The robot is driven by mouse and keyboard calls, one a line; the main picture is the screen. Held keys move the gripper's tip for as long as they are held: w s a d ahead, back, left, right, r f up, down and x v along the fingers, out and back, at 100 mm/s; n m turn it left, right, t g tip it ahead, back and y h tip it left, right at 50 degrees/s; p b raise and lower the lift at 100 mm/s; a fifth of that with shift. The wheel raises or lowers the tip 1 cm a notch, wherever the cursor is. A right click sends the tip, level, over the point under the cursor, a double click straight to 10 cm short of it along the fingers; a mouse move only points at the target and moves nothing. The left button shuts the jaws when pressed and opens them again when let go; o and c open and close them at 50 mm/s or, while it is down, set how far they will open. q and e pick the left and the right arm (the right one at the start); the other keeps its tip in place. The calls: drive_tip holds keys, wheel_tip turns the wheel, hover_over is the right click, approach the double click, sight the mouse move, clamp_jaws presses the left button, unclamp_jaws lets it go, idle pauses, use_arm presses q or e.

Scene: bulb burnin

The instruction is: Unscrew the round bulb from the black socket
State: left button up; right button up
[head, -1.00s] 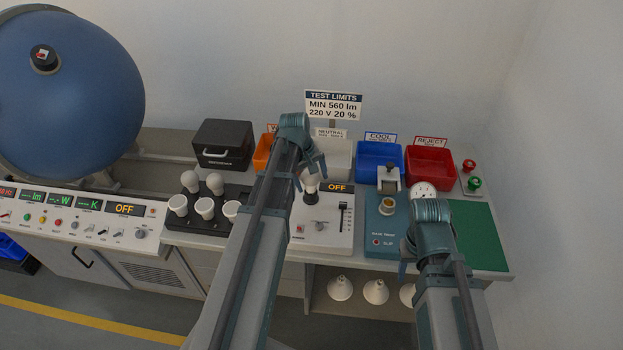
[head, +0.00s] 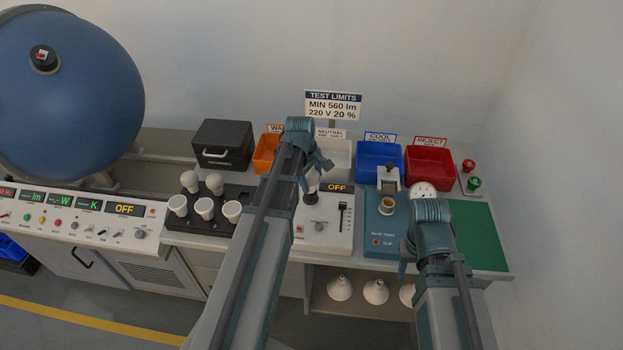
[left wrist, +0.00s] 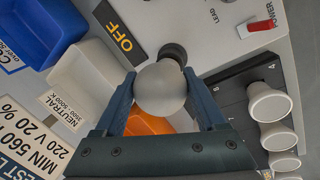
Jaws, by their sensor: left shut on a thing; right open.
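The round white bulb (left wrist: 160,88) is between the two fingers of my left gripper (left wrist: 158,100), which is shut on it. In the head view the bulb (head: 312,181) is partly covered by my left gripper (head: 318,176). The black socket (head: 311,198) is directly below the bulb on the white test panel. It also shows in the left wrist view (left wrist: 174,52), partly behind the bulb. I cannot tell whether the bulb's base is still in the socket. My right gripper (head: 405,264) is open and empty, at the front edge of the blue tester.
The white panel (head: 333,233) has a slider and an OFF display (head: 337,188). A black rack (head: 196,224) with several white bulbs stands left. Blue (head: 378,172) and red (head: 431,178) bins stand behind. A green mat (head: 482,240) lies clear at right.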

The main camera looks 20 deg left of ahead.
use_arm(q)
drive_tip(key=n, duration=0.4)
drive_tip(key=shift+y, duration=0.4)
drive_tip(key=n+y, duration=0.1)
drive_tip(key=n, duration=0.3)
drive_tip(key=shift+w+a+n, duration=0.1)
drive_tip(key=shift+n, duration=0.3)
drive_tip(key=n+g, duration=0.1)
drive_tip(key=n, duration=0.4)
drive_tip(key=shift+a+y, duration=0.1)
drive_tip(key=shift+y, duration=0.3)
drive_tip(key=n, duration=0.4)
drive_tip(key=shift+g, duration=0.4)
drive_tip(key=o, duration=1.2)
drive_tip(key=shift+o, duration=0.2)
